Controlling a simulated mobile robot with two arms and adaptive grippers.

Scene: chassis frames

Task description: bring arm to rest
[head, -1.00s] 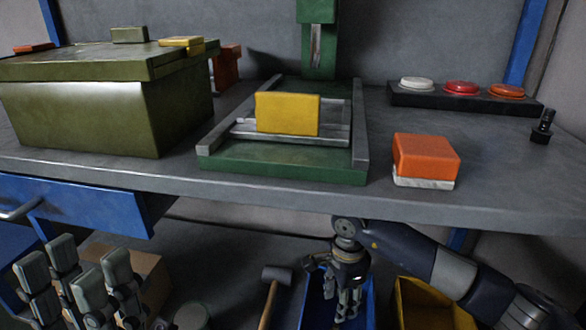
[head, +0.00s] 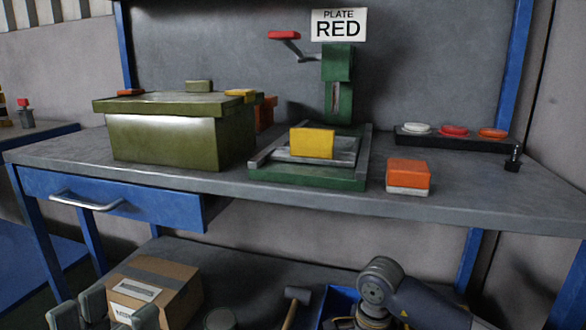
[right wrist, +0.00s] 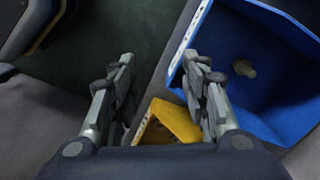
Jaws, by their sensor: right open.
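My right arm (head: 400,295) reaches in from the lower right in the head view, below the bench top. Its gripper is mostly cut off by the bottom edge there. In the right wrist view my right gripper (right wrist: 160,78) is open, its two fingers apart with nothing between them. It is over the edge of a blue bin (right wrist: 235,55) and a yellow bin (right wrist: 168,122). My left gripper (head: 105,305) shows only its fingertips at the lower left of the head view, apart and empty, in front of a cardboard box (head: 155,290).
The bench (head: 300,200) holds a green lidded box (head: 180,140), a green press (head: 310,175) with a yellow block (head: 312,143), an orange-and-white block (head: 408,175) and a button strip (head: 455,140). A blue drawer (head: 120,195) hangs below. A mallet (head: 293,305) lies underneath.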

